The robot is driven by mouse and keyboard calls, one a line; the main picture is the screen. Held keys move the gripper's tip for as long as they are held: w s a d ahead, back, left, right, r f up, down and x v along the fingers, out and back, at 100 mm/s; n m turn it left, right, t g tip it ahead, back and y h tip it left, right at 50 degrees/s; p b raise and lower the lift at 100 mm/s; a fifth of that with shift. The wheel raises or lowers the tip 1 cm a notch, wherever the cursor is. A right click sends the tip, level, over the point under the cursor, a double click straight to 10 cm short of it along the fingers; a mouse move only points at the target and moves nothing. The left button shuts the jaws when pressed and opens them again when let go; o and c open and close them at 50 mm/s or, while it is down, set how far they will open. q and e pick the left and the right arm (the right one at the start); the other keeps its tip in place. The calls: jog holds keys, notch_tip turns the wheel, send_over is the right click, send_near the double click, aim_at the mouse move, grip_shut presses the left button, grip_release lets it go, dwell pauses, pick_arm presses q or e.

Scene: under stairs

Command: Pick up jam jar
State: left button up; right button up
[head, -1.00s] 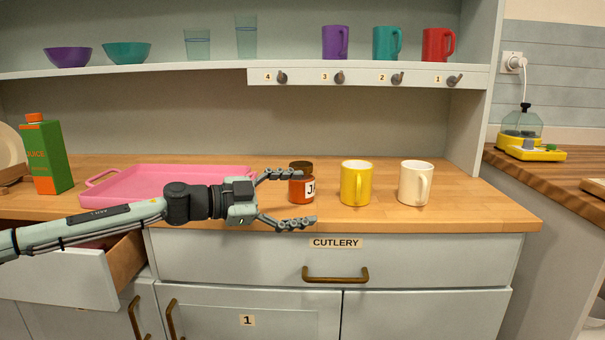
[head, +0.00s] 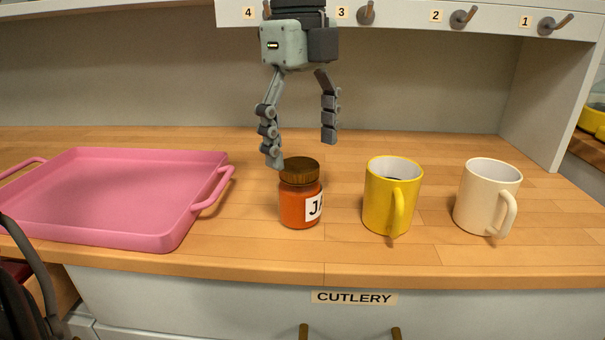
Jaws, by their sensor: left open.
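The jam jar (head: 299,205) stands upright on the wooden counter, with orange-red contents, a brown lid and a white label partly turned to the right. My left gripper (head: 302,152) points down from above, its two fingers spread apart and empty. The left fingertip shows close to the jar's lid at its left edge; I cannot tell whether it touches. The right fingertip hangs above and to the right of the lid. My right gripper is not in view.
A yellow mug (head: 390,205) stands just right of the jar, and a cream mug (head: 482,200) farther right. A pink tray (head: 120,232) lies to the left. A shelf edge with hooks (head: 463,18) runs above. The counter (head: 330,250) is clear in front of the jar.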

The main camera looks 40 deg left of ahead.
aim_at(300, 186)
pick_arm(q)
jog(key=shift+a, duration=0.2)
jog(key=shift+f, duration=0.3)
notch_tip(300, 186, down, 6)
jog(key=shift+s+a+f+p, duration=0.1)
jog(key=shift+s+f+p, duration=0.1)
jog(key=shift+p, duration=0.15)
jog(key=shift+w+f, duration=0.1)
jog(key=shift+f, duration=0.1)
jog(key=c, duration=1.8)
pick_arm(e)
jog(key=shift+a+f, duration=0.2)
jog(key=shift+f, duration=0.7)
pick_arm(q)
jog(key=shift+o, duration=0.2)
jog(key=shift+r, duration=0.1)
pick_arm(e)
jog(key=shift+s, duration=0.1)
